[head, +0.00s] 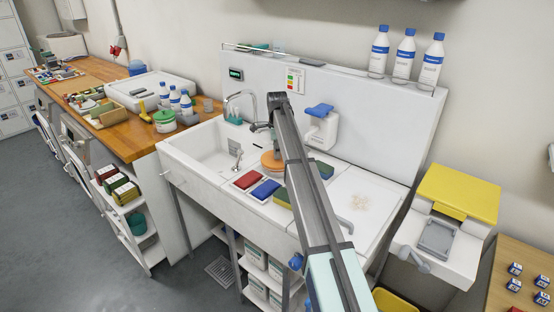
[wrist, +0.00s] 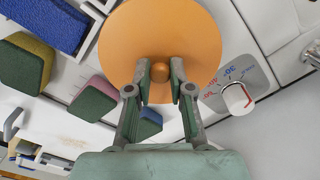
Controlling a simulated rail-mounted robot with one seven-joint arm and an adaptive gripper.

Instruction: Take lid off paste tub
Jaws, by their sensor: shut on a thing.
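A round orange lid (wrist: 160,30) with a small knob (wrist: 160,72) fills the upper middle of the wrist view. In the head view the orange lid (head: 270,161) shows at the sink unit, partly behind my arm. My gripper (wrist: 161,72) is shut on the knob, one finger on each side. The tub's body is hidden under the lid, so I cannot tell whether the lid touches it or is apart from it.
A faucet (head: 240,98) stands behind the basin. A green-lidded tub (head: 164,121) stands on the wooden counter. The right drainboard (head: 375,185) is mostly clear.

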